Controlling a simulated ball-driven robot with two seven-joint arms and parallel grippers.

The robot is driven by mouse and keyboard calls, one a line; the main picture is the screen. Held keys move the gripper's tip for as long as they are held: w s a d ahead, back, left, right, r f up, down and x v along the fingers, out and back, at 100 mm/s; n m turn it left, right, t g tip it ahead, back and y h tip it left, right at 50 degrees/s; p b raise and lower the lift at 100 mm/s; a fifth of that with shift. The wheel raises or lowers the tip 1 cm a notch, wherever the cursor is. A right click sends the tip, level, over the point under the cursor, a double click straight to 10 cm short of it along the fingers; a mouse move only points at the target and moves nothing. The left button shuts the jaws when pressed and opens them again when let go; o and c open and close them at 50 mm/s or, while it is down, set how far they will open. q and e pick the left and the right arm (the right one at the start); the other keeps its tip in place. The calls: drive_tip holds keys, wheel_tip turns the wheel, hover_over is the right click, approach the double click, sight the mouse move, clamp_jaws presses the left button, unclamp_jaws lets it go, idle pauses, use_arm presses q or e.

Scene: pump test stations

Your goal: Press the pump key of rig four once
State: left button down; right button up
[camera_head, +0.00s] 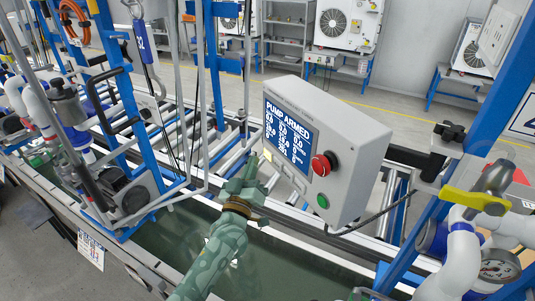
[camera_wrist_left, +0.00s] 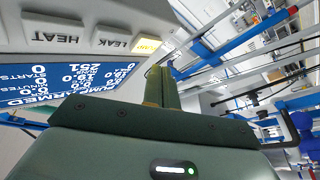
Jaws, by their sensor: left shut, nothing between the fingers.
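The control box (camera_head: 335,140) is a grey case with a blue screen (camera_head: 288,138) reading "PUMP ARMED". Under the screen is a row of keys. The leftmost key (camera_head: 267,155) is lit yellow, and it also shows in the left wrist view (camera_wrist_left: 148,45), beside keys marked LEAK (camera_wrist_left: 110,42) and HEAT (camera_wrist_left: 57,38). The yellow key's label is not readable. My left gripper (camera_head: 252,162) is green and shut, with nothing in it. Its fingertips, also in the left wrist view (camera_wrist_left: 158,72), are close to the yellow key; I cannot tell whether they touch.
The box carries a red mushroom button (camera_head: 323,164) and a green button (camera_head: 322,202). A water trough (camera_head: 170,245) lies below. Blue posts (camera_head: 490,100), a yellow-handled valve (camera_head: 475,200) and a gauge (camera_head: 498,266) stand at right; another rig with a pump (camera_head: 130,195) stands at left.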

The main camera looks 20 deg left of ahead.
use_arm(q)
drive_tip(key=s+a+p, duration=0.1)
drive_tip(key=s+a, duration=0.1)
drive_tip(key=s, duration=0.1)
drive_tip(key=shift+a, duration=0.2)
idle(0.7)
drive_tip(key=s+d+f+m+g+h+b, duration=0.1)
drive_tip(key=s+f+m+g+b, duration=0.2)
drive_tip(key=f, duration=1)
drive_tip(key=s+d+f+m+g+h+b, duration=0.15)
drive_tip(key=s+f+g, duration=0.25)
drive_tip(key=f, duration=0.9)
drive_tip(key=s+f+m+g+h+b, duration=0.1)
drive_tip(key=s+f+m+g+b, duration=0.25)
drive_tip(key=f, duration=1.05)
drive_tip(key=s+a+f+m+g+y+b, duration=0.1)
drive_tip(key=s+f+g+b, duration=0.4)
drive_tip(key=s+f, duration=1.2)
drive_tip(key=s+f+m+g+b, duration=0.1)
drive_tip(key=s+f+g+b, duration=0.4)
drive_tip(key=s+f+b, duration=0.5)
drive_tip(key=s+f, duration=0.7)
drive_tip(key=s, duration=0.4)
drive_tip(key=shift+s+a+y+b, duration=0.3)
drive_tip(key=shift+a+y+b, duration=0.05)
drive_tip(key=shift+b, duration=0.05)
